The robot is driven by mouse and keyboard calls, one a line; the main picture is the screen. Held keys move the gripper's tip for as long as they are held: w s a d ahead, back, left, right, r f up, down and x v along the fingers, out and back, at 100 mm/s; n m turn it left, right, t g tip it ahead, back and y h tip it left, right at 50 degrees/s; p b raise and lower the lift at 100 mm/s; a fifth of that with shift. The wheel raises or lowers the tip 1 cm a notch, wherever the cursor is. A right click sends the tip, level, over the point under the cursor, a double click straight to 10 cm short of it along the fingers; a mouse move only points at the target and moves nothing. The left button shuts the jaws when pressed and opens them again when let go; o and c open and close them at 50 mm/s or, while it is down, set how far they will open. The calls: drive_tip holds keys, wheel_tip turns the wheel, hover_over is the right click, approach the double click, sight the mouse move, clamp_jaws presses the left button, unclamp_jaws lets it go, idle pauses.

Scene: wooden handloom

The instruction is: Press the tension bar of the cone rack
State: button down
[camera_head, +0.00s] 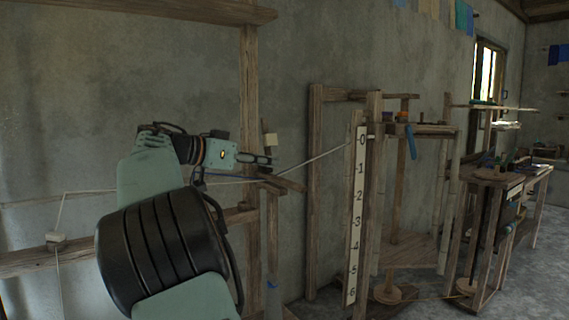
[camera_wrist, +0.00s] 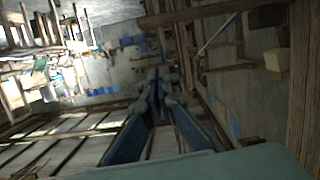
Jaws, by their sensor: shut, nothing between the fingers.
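My gripper (camera_head: 268,160) is shut and empty, its fingers pointing right in the head view. In the wrist view my gripper (camera_wrist: 160,92) shows with the dark fingers together at the tips. Just below and right of the fingertips in the head view is a short wooden bar (camera_head: 284,182) on an upright wooden frame (camera_head: 249,90). A thin pale rod (camera_head: 318,157) runs from near there up to a numbered scale board (camera_head: 356,215). I cannot tell for sure which piece is the tension bar, nor whether my fingers touch anything. No thread cones are clearly visible.
A wooden stand (camera_head: 315,190) is behind the scale board. A cluttered workbench (camera_head: 495,175) stands at the right. A small block (camera_head: 56,241) is on the rail at the lower left. In the wrist view a wooden beam (camera_wrist: 200,12) crosses the top, and a post (camera_wrist: 303,80) is at the right.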

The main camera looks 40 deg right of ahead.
drive_tip(key=shift+v, duration=1.25)
